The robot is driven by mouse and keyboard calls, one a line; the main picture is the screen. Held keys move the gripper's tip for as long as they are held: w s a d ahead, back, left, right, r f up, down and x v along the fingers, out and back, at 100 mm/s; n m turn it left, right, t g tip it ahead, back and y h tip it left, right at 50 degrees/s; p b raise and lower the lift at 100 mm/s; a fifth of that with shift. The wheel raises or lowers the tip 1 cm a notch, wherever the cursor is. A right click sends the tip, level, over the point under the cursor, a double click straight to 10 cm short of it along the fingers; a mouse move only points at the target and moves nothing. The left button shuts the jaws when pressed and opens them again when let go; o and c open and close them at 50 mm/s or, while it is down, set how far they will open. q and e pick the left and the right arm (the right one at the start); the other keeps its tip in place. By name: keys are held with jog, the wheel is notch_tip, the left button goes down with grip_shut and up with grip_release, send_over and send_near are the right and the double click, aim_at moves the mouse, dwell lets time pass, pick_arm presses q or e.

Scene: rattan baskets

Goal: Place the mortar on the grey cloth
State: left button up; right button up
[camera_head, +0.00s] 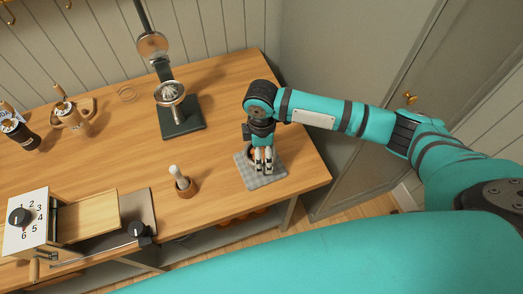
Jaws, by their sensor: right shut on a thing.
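The grey checked cloth (273,179) lies near the right end of the wooden table. My right gripper (263,168) points down over the cloth, its fingers close together. It is shut on the mortar (251,153), a small brown round thing mostly hidden by the fingers; only a bit of its rim shows. The mortar is over or on the cloth; I cannot tell whether it touches. My left gripper is not in view.
A small wooden cup with a pale-handled tool (184,184) stands left of the cloth. A juicer stand (182,125) is behind. The table's right edge is close to the cloth.

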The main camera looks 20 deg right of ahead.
jog(key=o, duration=1.5)
jog(key=shift+f, duration=0.1)
jog(key=shift+o, duration=0.2)
notch_tip(320, 180, up, 12)
jog(key=b, duration=0.1)
jog(key=shift+b, duration=0.35)
jog(key=shift+w, duration=0.15)
